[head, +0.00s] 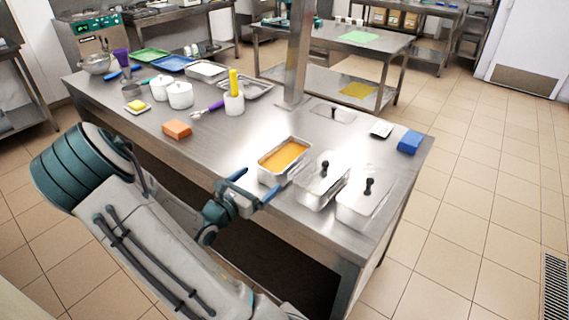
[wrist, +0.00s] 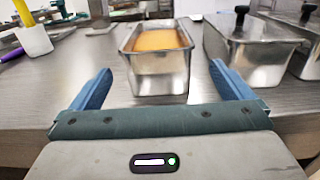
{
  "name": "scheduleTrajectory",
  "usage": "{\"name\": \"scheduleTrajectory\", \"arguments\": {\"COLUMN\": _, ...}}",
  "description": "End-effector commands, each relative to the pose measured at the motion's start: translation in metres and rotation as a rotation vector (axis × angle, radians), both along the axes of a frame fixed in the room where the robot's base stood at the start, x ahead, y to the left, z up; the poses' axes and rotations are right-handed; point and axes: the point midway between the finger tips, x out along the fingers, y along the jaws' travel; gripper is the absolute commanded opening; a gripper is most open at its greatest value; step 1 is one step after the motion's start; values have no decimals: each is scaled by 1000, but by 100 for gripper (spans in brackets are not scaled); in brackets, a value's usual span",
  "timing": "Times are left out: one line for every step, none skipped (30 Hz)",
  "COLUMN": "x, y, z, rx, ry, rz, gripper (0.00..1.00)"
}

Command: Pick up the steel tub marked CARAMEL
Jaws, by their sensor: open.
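An open steel tub (head: 284,160) with an orange-yellow filling stands near the front edge of the steel table. In the wrist view this tub (wrist: 159,72) is straight ahead, between and beyond my fingers. I cannot read any label on it. Two more steel tubs stand to its right, a middle lidded tub (head: 322,182) and a right lidded tub (head: 362,198), each with a black knob. My gripper (head: 254,190) is open and empty, just short of the open tub at the table's front edge. Its blue fingers (wrist: 161,88) point at the tub without touching it.
The steel table (head: 215,150) has clear room left of the open tub. An orange block (head: 177,129), a white pot with a yellow-handled tool (head: 234,102) and white canisters stand farther left. A blue block (head: 410,142) lies at the right edge. The middle tub is close beside the open one.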

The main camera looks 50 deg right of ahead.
Motion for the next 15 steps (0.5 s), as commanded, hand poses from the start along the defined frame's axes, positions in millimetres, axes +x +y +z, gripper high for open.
{"name": "scheduleTrajectory", "arguments": {"x": 0, "y": -11, "z": 1, "rx": -2, "ry": 1, "rz": -5, "gripper": 100}}
{"name": "scheduleTrajectory", "arguments": {"x": 0, "y": -16, "z": 2, "rx": -2, "ry": -1, "rz": -4, "gripper": 100}}
{"name": "scheduleTrajectory", "arguments": {"x": 1, "y": -22, "z": 1, "rx": -1, "ry": -1, "rz": -4, "gripper": 100}}
{"name": "scheduleTrajectory", "arguments": {"x": 2, "y": -26, "z": 1, "rx": 0, "ry": 0, "rz": -3, "gripper": 100}}
{"name": "scheduleTrajectory", "arguments": {"x": 2, "y": -30, "z": 1, "rx": 0, "ry": 0, "rz": -3, "gripper": 100}}
{"name": "scheduleTrajectory", "arguments": {"x": 2, "y": -33, "z": 1, "rx": 0, "ry": 0, "rz": -2, "gripper": 100}}
{"name": "scheduleTrajectory", "arguments": {"x": 3, "y": -35, "z": 1, "rx": 0, "ry": 0, "rz": -2, "gripper": 100}}
{"name": "scheduleTrajectory", "arguments": {"x": 3, "y": -36, "z": 1, "rx": 0, "ry": -1, "rz": -2, "gripper": 100}}
{"name": "scheduleTrajectory", "arguments": {"x": 3, "y": -38, "z": 1, "rx": 0, "ry": -1, "rz": -1, "gripper": 100}}
{"name": "scheduleTrajectory", "arguments": {"x": 4, "y": -40, "z": 1, "rx": 0, "ry": -2, "rz": -1, "gripper": 100}}
{"name": "scheduleTrajectory", "arguments": {"x": 4, "y": -43, "z": 2, "rx": 0, "ry": -2, "rz": -1, "gripper": 100}}
{"name": "scheduleTrajectory", "arguments": {"x": 5, "y": -47, "z": 2, "rx": 0, "ry": -1, "rz": -3, "gripper": 100}}
{"name": "scheduleTrajectory", "arguments": {"x": 5, "y": -52, "z": 3, "rx": 0, "ry": -1, "rz": -4, "gripper": 100}}
{"name": "scheduleTrajectory", "arguments": {"x": 6, "y": -56, "z": 4, "rx": -1, "ry": -1, "rz": -4, "gripper": 100}}
{"name": "scheduleTrajectory", "arguments": {"x": 8, "y": -63, "z": 5, "rx": -1, "ry": -1, "rz": -4, "gripper": 100}}
